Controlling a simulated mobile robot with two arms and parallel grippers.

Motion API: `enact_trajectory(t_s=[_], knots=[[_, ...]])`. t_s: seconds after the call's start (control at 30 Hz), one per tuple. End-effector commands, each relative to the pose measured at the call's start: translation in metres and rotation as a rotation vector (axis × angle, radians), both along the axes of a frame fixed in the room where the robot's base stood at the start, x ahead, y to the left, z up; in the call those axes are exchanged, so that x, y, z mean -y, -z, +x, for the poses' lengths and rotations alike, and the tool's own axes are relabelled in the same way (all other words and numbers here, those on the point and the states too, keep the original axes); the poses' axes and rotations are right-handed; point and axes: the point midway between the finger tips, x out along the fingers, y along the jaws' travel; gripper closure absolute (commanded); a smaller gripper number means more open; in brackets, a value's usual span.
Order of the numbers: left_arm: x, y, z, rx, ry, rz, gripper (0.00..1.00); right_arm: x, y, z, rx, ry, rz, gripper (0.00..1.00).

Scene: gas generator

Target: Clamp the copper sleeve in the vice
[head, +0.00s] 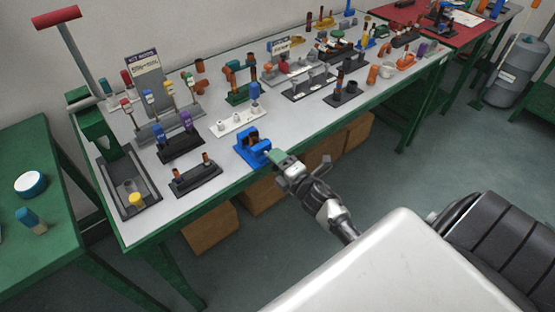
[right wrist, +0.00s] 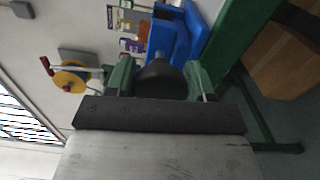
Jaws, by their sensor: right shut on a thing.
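The blue vice (head: 252,148) stands at the near edge of the grey table top in the head view. A dark brownish piece (head: 253,134) shows between its jaws; I cannot tell for sure that it is the copper sleeve. My right gripper (head: 272,157) reaches the vice from the front right. In the right wrist view its green-tipped fingers (right wrist: 163,82) are shut on a dark round knob (right wrist: 160,80) at the end of the vice, with the blue vice body (right wrist: 180,32) just beyond. The sleeve cannot be made out in the right wrist view. My left gripper is not in view.
A black holder (head: 196,181) with two copper-coloured posts stands left of the vice, and a white holder (head: 238,123) stands behind it. Several other racks and fittings fill the table. Cardboard boxes (head: 208,228) stand under the table; the floor in front is clear.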

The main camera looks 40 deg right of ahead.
Motion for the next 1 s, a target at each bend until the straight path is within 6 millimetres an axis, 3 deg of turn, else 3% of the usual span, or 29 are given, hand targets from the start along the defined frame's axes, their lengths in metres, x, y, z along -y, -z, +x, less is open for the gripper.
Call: enact_trajectory(t_s=[0.5, 1.0], knots=[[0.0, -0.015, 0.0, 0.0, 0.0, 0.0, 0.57, 0.0, 0.002, 0.0, -0.035, 0.001, 0.448, 0.72], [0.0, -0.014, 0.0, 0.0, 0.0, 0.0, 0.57, 0.0, 0.002, 0.0, -0.035, 0.0, 0.45, 0.71]])
